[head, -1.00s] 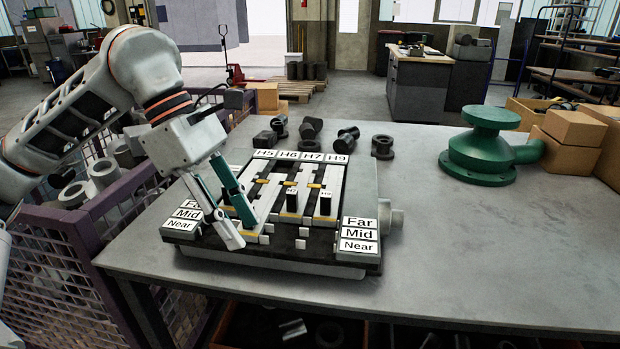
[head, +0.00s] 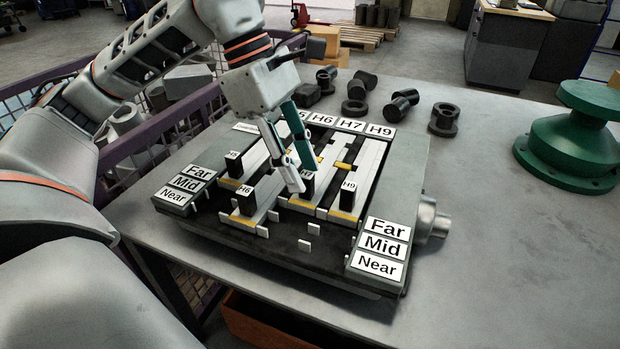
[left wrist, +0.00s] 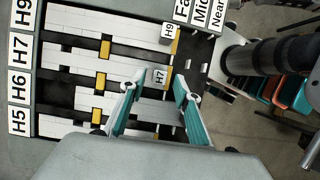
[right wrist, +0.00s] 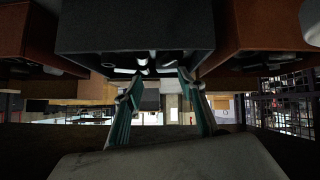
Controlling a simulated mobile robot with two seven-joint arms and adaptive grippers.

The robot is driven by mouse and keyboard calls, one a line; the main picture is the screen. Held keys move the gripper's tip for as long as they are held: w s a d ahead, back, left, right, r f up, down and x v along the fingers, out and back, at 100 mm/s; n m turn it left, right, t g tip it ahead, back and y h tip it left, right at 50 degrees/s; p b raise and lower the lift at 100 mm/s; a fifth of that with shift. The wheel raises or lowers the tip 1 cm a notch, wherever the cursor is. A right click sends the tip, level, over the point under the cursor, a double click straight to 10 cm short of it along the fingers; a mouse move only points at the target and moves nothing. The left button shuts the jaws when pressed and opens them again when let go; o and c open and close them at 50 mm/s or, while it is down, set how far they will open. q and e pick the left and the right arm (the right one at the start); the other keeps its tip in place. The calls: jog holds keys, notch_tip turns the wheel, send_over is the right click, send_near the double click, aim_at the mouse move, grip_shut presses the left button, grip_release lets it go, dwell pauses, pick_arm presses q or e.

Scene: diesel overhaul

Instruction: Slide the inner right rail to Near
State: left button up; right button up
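The rail board (head: 325,258) lies on the table, with Far, Mid and Near labels at both sides. The inner right rail is H7; its dark handle (head: 308,187) is partly hidden by a finger, and it also shows in the left wrist view (left wrist: 160,77). H7 stands about level with the H9 handle (head: 348,194) and farther from the near edge than the H6 handle (head: 246,199). My left gripper (head: 292,175) is open, with its fingers on either side of the H7 handle and gaps visible. My right gripper (right wrist: 155,90) is open and empty, away from the board.
The H5 handle (head: 234,164) stands left of H7. Dark cylindrical parts (head: 400,103) stand behind the board. A green flanged part (head: 575,145) is at the right. A purple mesh crate (head: 150,140) borders the table at the left.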

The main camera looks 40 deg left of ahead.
aim_at(303, 173)
pick_arm(q)
jog(key=shift+x, duration=1.2)
jog(key=shift+w+d+f, duration=0.1)
jog(key=shift+f, duration=0.2)
pick_arm(e)
jog(key=shift+w+d+r, duration=0.1)
jog(key=shift+w+r, duration=0.2)
jog(key=shift+w, duration=0.2)
pick_arm(q)
jog(key=shift+c, duration=0.4)
